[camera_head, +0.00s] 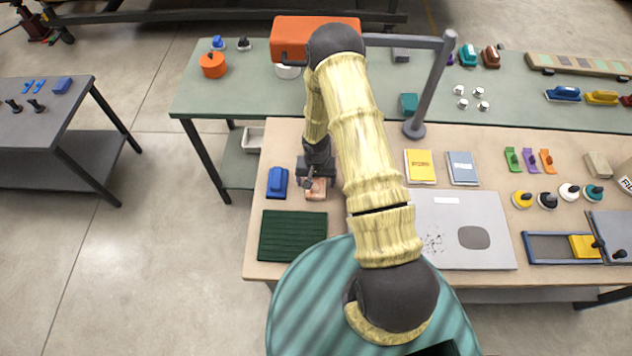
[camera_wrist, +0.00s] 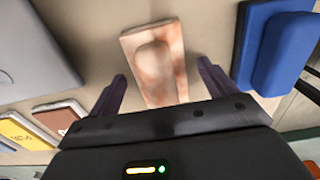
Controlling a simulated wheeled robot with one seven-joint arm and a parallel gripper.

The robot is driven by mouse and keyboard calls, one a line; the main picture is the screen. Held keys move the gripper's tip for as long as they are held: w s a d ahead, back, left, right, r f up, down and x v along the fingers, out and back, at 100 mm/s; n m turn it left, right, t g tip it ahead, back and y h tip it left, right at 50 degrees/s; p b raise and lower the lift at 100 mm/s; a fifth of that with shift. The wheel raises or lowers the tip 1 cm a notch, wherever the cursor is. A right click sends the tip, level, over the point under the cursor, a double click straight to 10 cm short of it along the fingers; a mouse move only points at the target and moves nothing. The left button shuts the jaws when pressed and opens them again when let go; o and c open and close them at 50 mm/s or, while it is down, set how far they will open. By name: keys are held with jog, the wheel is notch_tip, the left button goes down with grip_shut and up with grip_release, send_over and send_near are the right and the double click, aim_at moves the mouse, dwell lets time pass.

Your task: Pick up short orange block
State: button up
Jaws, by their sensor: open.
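A short block (camera_head: 316,189) with a mottled orange-pink and white surface lies on the tan tabletop, just below my gripper (camera_head: 313,184). In the wrist view the block (camera_wrist: 155,62) has a flat base and a raised rounded part on top. My gripper (camera_wrist: 162,85) is open there, with one finger on each side of the block's near end. I cannot tell whether the fingers touch it. My wrist hides part of the block in the head view.
A blue block (camera_head: 277,182) lies close to the left, and a dark green ribbed mat (camera_head: 292,236) lies in front. A yellow booklet (camera_head: 420,167) and a grey panel (camera_head: 490,215) are to the right. A grey lamp-like post (camera_head: 414,129) stands behind.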

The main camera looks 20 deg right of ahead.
jog(key=c, duration=1.2)
jog(key=shift+r, duration=0.1)
notch_tip(320, 180, up, 10)
jog(key=b, duration=0.3)
jog(key=o, duration=0.6)
jog(key=c, duration=0.4)
jog(key=shift+o, duration=0.2)
